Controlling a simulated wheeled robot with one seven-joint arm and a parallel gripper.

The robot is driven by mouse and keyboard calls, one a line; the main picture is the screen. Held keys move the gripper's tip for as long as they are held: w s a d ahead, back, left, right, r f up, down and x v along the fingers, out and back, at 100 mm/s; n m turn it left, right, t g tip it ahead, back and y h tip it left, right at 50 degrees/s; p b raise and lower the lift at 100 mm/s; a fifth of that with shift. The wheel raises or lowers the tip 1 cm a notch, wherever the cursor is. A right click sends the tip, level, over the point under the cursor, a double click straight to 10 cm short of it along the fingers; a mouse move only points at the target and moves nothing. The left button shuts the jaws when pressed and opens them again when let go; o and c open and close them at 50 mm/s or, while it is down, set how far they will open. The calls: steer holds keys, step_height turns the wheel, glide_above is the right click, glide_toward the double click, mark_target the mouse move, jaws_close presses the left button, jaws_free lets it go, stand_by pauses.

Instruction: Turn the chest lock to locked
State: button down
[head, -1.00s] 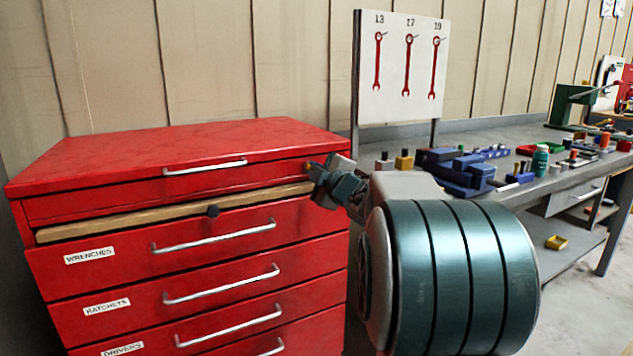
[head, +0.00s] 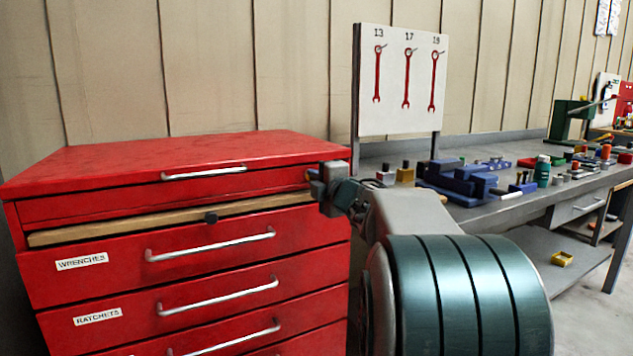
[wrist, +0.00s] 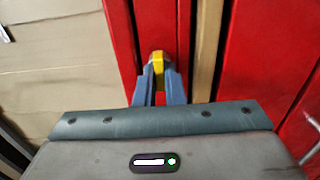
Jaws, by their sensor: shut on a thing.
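The red tool chest (head: 180,150) stands at the left, its top lid closed. The chest lock is at the right end of the upper front panel. In the wrist view the lock shows as a small yellow piece (wrist: 158,58) between the blue-grey fingers of my gripper (wrist: 158,74). In the head view my gripper (head: 317,183) is at the chest's upper right front corner and hides most of the lock. The fingers are closed on the yellow piece. I cannot read the lock's setting.
A wooden slat (head: 120,228) with a dark knob (head: 211,217) runs below the top panel. Labelled drawers with silver handles (head: 210,244) lie underneath. A grey workbench (head: 510,208) with blue fixtures stands to the right, under a wrench board (head: 400,110).

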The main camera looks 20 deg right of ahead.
steer(key=c, duration=1.5)
jaws_free()
steer(key=shift+s+d+p, duration=0.15)
steer(key=shift+s+p, duration=0.5)
steer(key=shift+s, duration=2.85)
steer(key=shift+s+d+p, duration=0.1)
steer(key=shift+s+p, duration=0.5)
steer(key=shift+s, duration=2.85)
